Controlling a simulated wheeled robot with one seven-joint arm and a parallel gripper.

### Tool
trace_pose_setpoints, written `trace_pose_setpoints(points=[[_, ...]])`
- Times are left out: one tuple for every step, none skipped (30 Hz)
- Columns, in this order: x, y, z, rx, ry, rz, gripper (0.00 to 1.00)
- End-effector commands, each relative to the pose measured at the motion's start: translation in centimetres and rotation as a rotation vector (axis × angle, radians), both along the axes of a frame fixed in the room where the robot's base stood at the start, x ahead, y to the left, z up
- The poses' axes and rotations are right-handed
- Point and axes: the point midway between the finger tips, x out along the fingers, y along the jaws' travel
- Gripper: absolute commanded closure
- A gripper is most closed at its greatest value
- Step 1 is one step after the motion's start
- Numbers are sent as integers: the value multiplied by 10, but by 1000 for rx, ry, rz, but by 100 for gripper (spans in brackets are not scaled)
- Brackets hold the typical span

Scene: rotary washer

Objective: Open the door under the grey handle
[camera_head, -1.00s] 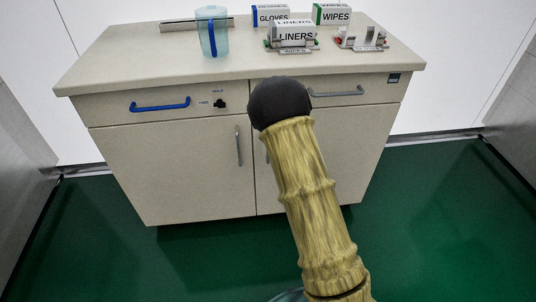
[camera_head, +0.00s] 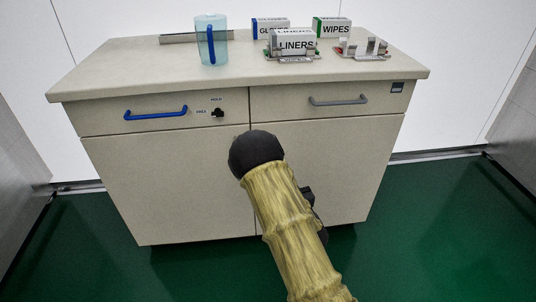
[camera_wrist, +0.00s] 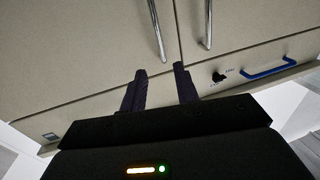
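The grey drawer handle (camera_head: 338,101) is on the cabinet's upper right drawer. The door under it (camera_head: 350,165) looks shut in the head view, and my arm covers its left part and its handle. The wrist view is upside down. There, that door's bar handle (camera_wrist: 157,30) stands left of the seam, beyond my fingertips. My gripper (camera_wrist: 160,70) is open with nothing between its fingers, apart from the handle and pointing at the cabinet front. In the head view my arm mostly hides my gripper.
The other door's bar handle (camera_wrist: 207,25) is close by, across the seam. The left drawer has a blue handle (camera_head: 156,113) and a black knob (camera_head: 218,113). A blue pitcher (camera_head: 211,42) and boxes, including a liners box (camera_head: 293,42), stand on the countertop (camera_head: 130,65). Green floor (camera_head: 420,220) is clear at right.

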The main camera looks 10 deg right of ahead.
Motion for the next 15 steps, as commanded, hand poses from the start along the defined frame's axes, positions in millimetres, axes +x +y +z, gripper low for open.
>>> trace_pose_setpoints(points=[[8, 3, 0, 1, -4, 3, 69], [13, 4, 0, 1, -4, 3, 69], [20, 5, 0, 0, -4, 3, 69], [25, 5, 0, -1, -3, 2, 69], [31, 7, 0, -1, -4, 2, 69], [38, 9, 0, 0, -4, 3, 69], [43, 10, 0, 0, -4, 2, 69], [48, 10, -1, 1, -4, 2, 69], [55, 12, -1, 0, -3, 2, 69], [60, 12, -1, -1, -3, 1, 69], [65, 13, -1, -1, -4, 1, 69], [72, 15, -1, 0, -3, 1, 69], [76, 16, -1, 0, -3, 1, 69], [82, 17, -1, -1, -2, 1, 69], [88, 18, -1, -1, -2, 2, 69]])
